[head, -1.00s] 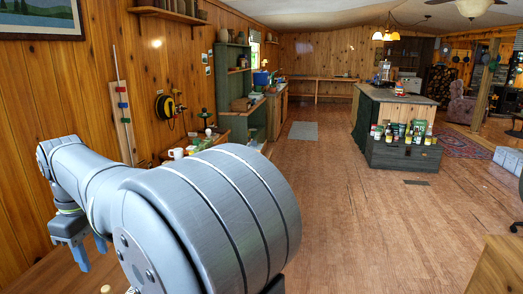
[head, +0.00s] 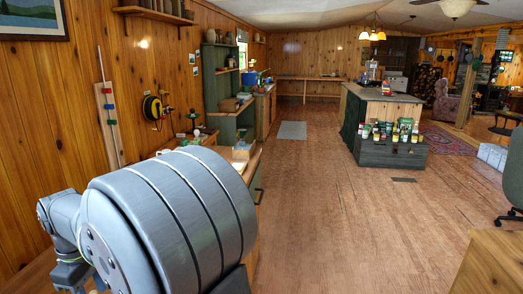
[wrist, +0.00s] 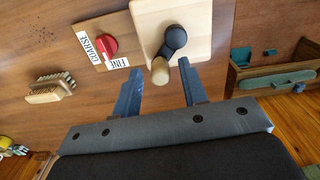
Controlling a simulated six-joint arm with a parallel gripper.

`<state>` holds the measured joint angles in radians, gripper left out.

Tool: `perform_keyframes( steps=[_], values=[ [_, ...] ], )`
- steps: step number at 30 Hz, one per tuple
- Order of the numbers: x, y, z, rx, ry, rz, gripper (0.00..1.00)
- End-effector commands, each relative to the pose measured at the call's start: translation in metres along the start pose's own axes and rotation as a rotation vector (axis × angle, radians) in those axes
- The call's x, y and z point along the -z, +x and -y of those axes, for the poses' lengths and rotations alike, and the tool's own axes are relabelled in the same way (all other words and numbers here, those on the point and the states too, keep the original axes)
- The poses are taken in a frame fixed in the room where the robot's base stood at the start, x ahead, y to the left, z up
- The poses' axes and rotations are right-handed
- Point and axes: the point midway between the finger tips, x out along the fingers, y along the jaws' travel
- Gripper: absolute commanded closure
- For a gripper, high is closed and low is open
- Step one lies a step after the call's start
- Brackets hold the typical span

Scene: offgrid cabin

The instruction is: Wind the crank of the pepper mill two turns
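The pepper mill's crank shows in the wrist view as a dark arm (wrist: 174,40) on a pale wooden block. A wooden handle knob (wrist: 160,70) sits at the crank's near end. My gripper (wrist: 160,75) is open, with one blue finger on each side of the knob in the picture. I cannot tell whether either finger touches it or how far apart they are in depth. Beside the block is a plate (wrist: 95,28) marked COARSE and FINE with a red dial (wrist: 103,47). In the head view my arm hides the mill.
A wooden brush (wrist: 48,89) lies on the brown tabletop (wrist: 25,60) at left, with dark specks behind it. A wooden box with a green handle (wrist: 275,80) is at right. In the head view, the floor (head: 310,200) right of my arm is clear.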

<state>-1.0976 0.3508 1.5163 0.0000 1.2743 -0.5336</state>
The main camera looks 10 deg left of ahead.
Motion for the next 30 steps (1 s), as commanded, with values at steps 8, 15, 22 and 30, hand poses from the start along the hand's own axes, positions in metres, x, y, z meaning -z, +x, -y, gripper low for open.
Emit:
perform_keyframes(
  steps=[8, 15, 22, 30],
  values=[
    [0.0, -0.0002, 0.0, 0.0, 0.0, 0.0, 0.88],
    [-0.0013, -0.0003, -0.0012, 0.0, 0.044, 0.0, 1.0],
    [-0.0038, -0.0003, -0.0032, 0.0, 0.143, 0.0, 1.0],
    [-0.0056, -0.0004, -0.0044, 0.0, 0.199, 0.0, 1.0]
  ],
)
